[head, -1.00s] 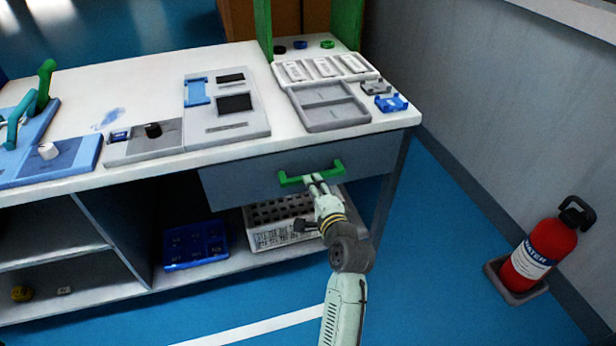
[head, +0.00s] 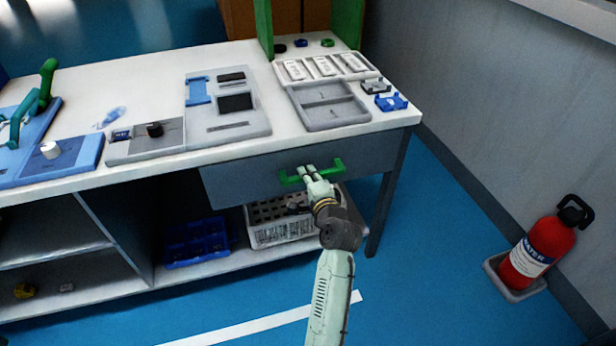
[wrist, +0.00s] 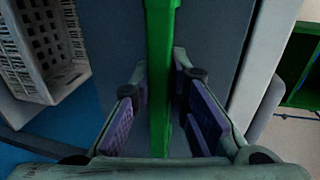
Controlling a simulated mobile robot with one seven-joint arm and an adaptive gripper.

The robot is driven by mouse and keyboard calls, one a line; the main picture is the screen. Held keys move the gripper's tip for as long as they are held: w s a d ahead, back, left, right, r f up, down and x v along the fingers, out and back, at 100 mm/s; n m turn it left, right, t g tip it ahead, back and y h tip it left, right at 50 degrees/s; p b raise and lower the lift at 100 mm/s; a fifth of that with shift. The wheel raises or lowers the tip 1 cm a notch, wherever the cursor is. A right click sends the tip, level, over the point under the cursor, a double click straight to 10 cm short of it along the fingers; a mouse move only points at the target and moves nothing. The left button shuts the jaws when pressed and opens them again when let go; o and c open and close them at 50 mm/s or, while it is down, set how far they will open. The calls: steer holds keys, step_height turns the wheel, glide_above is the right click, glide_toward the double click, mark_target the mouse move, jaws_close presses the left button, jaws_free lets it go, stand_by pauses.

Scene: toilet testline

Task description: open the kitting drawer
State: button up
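The kitting drawer (head: 240,182) is a grey front under the right part of the white workbench top, and it looks shut. Its green bar handle (head: 335,167) runs across the front. My gripper (head: 308,171) is at the middle of the handle. In the wrist view the handle (wrist: 161,70) passes between the two fingers of my gripper (wrist: 160,118). The purple pads stand on either side of the bar with gaps visible, so the gripper is open around it. The handle's near end is hidden behind the gripper's base.
A white crate (head: 265,236) and a blue tray (head: 195,243) sit on the shelf below. A grey tray (head: 330,121) and small parts lie on the workbench top (head: 150,78). A red extinguisher (head: 538,250) stands at the right. The blue floor before the drawer is clear.

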jaws_close()
steer(key=shift+s+d, duration=0.1)
stand_by(0.5)
